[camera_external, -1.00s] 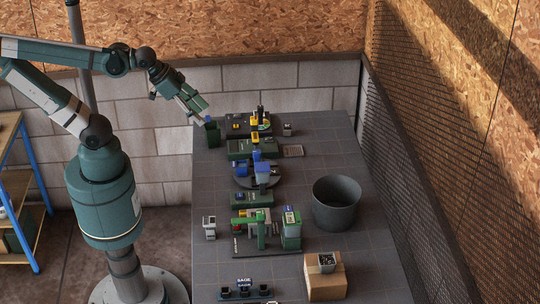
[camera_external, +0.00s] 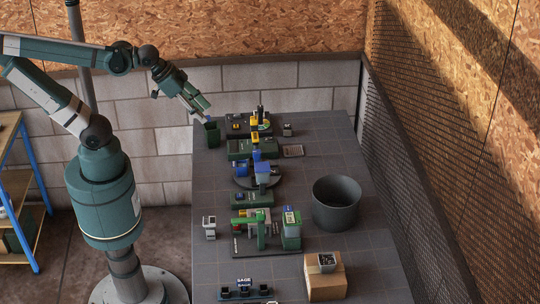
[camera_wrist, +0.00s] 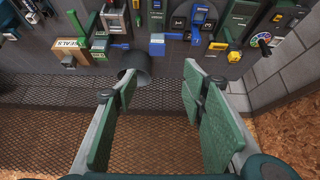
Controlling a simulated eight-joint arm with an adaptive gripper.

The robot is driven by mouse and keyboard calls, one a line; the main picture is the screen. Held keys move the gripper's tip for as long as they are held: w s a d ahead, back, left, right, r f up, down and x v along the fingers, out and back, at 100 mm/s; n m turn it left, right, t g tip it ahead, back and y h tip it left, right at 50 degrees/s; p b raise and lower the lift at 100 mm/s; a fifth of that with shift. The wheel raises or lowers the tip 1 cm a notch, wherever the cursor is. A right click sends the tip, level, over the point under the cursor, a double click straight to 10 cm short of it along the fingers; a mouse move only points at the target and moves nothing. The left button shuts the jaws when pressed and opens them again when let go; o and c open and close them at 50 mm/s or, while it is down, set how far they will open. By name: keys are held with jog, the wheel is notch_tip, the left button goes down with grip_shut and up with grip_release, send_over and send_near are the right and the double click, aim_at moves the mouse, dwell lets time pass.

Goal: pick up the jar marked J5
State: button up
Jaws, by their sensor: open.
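My gripper (camera_external: 204,109) is open and empty. No J5 mark is legible in either view, so I cannot tell which thing is the jar J5. Blue parts (camera_external: 263,169) stand around a round dark base in the table's middle. Small dark pots (camera_external: 244,291) stand in a row by a SAGE sign at the near end.
A large grey bin (camera_external: 337,205) stands right of the machines. A cardboard box (camera_external: 325,282) carries a small grey container (camera_external: 327,262). A green press-like machine (camera_external: 261,230) stands nearer. A mesh wall (camera_external: 430,150) borders the right side. The table's far right is clear.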

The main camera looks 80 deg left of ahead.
jog(key=w+a+n+g+b, duration=0.2)
jog(key=w+a+n, duration=0.45)
jog(key=w, duration=0.85)
jog(key=n+g+b, duration=0.4)
jog(key=n+g, duration=0.1)
jog(key=n, duration=0.5)
send_over(288, 125)
notch_tip(288, 125, down, 34)
jog(key=shift+d+f, duration=0.15)
jog(key=shift+f, duration=0.05)
jog(key=shift+s+a+f, duration=0.1)
jog(key=shift+a+f, duration=0.1)
jog(key=shift+f, duration=0.1)
jog(key=shift+f, duration=1.3)
